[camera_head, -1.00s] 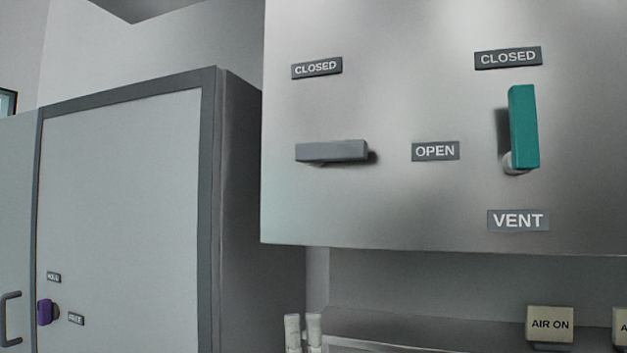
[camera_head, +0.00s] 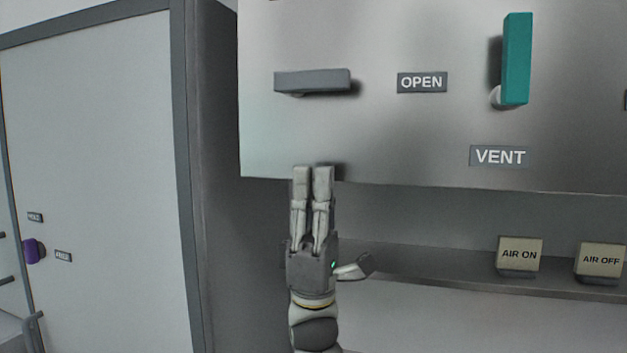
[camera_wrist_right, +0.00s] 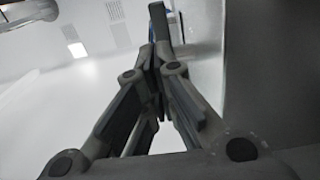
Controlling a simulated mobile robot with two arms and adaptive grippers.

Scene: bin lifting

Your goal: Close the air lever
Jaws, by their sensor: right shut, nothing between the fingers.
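A grey lever (camera_head: 313,82) lies horizontal on the metal panel (camera_head: 400,135), to the left of the "OPEN" label (camera_head: 422,83). No "AIR" label shows beside this lever. A teal lever (camera_head: 517,60) stands upright to the right, above the "VENT" label (camera_head: 500,157). My right gripper (camera_head: 312,170) points upward below the grey lever, its tips by the panel's lower edge and apart from the lever. Its fingers are shut and empty. In the right wrist view my right gripper (camera_wrist_right: 156,62) has its fingers drawn together. My left gripper is not seen.
An "AIR ON" block (camera_head: 519,254) and an "AIR OFF" block (camera_head: 600,260) stand on the ledge below the panel. A grey cabinet (camera_head: 100,150) with a purple knob (camera_head: 34,251) is at the left. The panel face between gripper and grey lever is clear.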

